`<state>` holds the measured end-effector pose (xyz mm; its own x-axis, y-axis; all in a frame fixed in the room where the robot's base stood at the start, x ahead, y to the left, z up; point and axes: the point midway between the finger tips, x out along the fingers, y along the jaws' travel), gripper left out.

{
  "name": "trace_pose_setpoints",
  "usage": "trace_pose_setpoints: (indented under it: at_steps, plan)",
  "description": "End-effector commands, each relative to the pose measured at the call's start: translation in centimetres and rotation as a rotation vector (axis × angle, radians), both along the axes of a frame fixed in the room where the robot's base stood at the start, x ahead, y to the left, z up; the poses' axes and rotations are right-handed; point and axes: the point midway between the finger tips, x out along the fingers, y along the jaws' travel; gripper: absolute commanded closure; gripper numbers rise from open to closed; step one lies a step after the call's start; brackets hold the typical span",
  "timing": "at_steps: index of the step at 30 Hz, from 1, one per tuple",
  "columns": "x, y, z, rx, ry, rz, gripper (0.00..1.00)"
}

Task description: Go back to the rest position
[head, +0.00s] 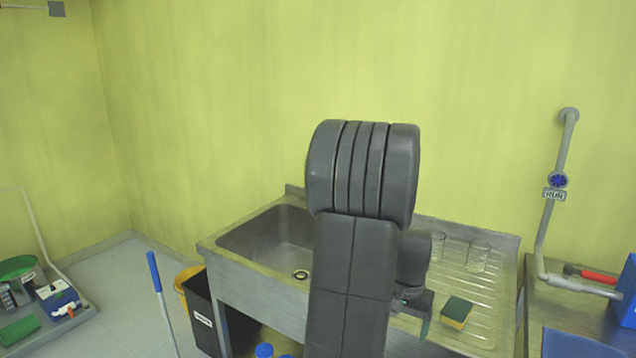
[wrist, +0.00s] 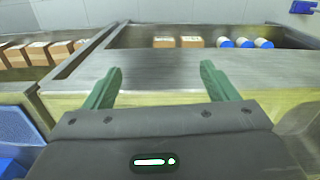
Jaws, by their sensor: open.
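My gripper (wrist: 161,78) shows in the wrist view with its two green fingers wide apart and nothing between them. In the head view my dark grey arm stands upright in front of the sink, and a small part of the gripper (head: 424,318) shows to the right of it, mostly hidden behind the arm. In that view the gripper appears near a yellow and green sponge (head: 456,311); I cannot tell the gap between them.
The steel sink (head: 265,240) has two clear glasses (head: 478,256) on its drainboard. A black bin (head: 205,312) and a blue-handled pole (head: 155,272) stand at its left. The wrist view shows cardboard boxes (wrist: 61,50) and blue-and-white containers (wrist: 244,42) beyond a steel edge.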

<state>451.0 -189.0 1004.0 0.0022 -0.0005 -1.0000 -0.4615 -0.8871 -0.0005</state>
Motion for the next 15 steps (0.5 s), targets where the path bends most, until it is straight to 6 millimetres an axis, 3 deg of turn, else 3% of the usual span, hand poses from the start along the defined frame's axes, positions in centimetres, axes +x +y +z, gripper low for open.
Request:
trace_pose_setpoints:
  at_steps: [6,15]
  plan:
    - [3.2,3.1,-1.6,0.000,0.003,0.038,0.20]
    - [6.3,7.1,-3.8,0.001,0.002,0.079,0.20]
